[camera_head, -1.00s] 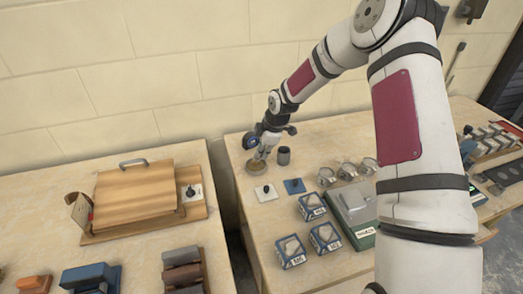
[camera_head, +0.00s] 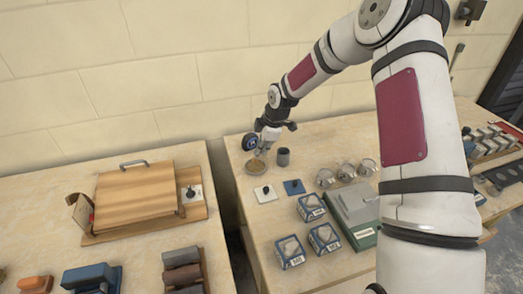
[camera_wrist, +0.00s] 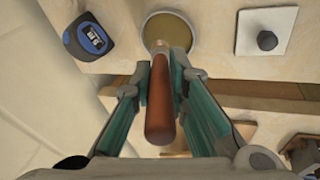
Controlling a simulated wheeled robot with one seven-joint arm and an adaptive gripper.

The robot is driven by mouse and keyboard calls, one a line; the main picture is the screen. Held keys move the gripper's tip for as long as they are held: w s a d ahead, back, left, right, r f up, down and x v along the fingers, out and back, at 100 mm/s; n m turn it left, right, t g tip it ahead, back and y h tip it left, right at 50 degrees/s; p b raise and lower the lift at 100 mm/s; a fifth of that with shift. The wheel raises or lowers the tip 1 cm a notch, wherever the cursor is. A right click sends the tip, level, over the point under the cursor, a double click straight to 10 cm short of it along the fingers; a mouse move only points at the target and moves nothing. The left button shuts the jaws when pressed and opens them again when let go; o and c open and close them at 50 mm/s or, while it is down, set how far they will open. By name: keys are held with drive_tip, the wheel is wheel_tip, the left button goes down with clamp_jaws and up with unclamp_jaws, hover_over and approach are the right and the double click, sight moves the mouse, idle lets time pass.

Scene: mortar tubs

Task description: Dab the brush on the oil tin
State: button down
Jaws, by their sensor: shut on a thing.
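The oil tin (camera_head: 256,168) is a low round tin with a yellowish-brown inside, near the back left corner of the right-hand bench. It also shows at the top of the wrist view (camera_wrist: 182,30). My gripper (camera_head: 264,149) is just behind and above the tin. In the wrist view my gripper (camera_wrist: 162,75) is shut on the brush (camera_wrist: 160,115), around its brown wooden handle. The brush's far end points to the tin and overlaps its near left part. I cannot tell whether the bristles touch the oil.
A blue-and-black tape measure (camera_head: 249,142) lies left of my gripper, and a dark cup (camera_head: 283,157) stands right of the tin. A white plate with a black knob (camera_head: 265,193) and a blue one (camera_head: 294,187) lie in front. Several boxes (camera_head: 312,208) stand nearer.

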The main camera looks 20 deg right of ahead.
drive_tip(key=shift+r+p, duration=0.4)
drive_tip(key=shift+r, duration=1.95)
